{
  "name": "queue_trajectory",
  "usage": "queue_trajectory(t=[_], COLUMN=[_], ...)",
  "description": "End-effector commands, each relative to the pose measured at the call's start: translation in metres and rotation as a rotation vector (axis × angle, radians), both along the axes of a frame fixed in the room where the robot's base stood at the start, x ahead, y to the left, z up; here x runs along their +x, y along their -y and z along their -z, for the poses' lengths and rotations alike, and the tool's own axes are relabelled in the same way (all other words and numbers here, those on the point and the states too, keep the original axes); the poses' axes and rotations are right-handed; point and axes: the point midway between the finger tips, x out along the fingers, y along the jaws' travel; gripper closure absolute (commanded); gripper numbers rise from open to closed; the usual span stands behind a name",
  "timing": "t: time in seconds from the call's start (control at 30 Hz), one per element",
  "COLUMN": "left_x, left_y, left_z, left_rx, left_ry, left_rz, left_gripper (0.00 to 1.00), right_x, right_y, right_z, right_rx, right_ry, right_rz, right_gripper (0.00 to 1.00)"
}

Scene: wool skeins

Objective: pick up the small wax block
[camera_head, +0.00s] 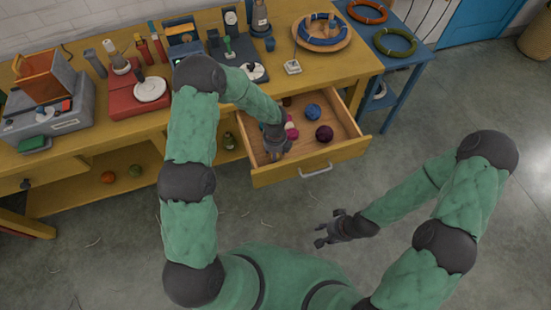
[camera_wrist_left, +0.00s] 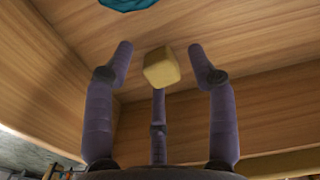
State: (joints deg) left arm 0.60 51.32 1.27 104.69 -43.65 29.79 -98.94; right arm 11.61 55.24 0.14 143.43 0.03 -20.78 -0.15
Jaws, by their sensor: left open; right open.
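The small wax block (camera_wrist_left: 161,66) is a pale yellow cube in the left wrist view. It shows in the drawer between the spread fingers of my left gripper, with a gap visible on each side. My left gripper (camera_head: 277,150) is open and reaches down into the open drawer (camera_head: 318,163). The block is hidden in the head view, behind my left arm and gripper. I cannot tell whether the rear finger touches it. My right gripper (camera_head: 322,232) is open and empty, above the floor in front of the drawer.
The drawer holds a blue ball (camera_head: 312,111), a dark red ball (camera_head: 324,133) and pink wool (camera_head: 291,131). A teal skein (camera_wrist_left: 128,3) lies beyond the block in the left wrist view. Wooden drawer walls surround my left gripper. The floor around my right gripper is clear.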

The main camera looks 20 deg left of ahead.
Motion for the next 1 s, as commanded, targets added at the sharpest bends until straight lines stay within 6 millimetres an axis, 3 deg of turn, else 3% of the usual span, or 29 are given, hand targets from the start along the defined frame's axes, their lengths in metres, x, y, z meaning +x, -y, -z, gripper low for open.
queue_trajectory(t=[0.07,0.2,0.63,1.0], left_x=[0.0,0.0,0.0,0.001], left_y=[0.0,0.0,0.0,0.0], left_z=[-0.001,-0.001,-0.007,-0.072], left_rx=[0.0,0.0,0.0,0.0], left_ry=[0.0,0.0,0.0,0.003], left_rz=[0.0,0.001,0.001,0.0], left_gripper=[0.46,0.85,0.86,0.86], right_x=[0.0,0.0,0.0,0.0], right_y=[0.0,0.0,0.0,0.0], right_z=[-0.001,-0.001,-0.004,-0.034], right_rx=[0.0,0.0,0.0,0.0], right_ry=[0.0,0.0,0.0,0.0], right_rz=[0.0,0.0,0.0,0.0], right_gripper=[0.57,0.57,0.57,0.57])
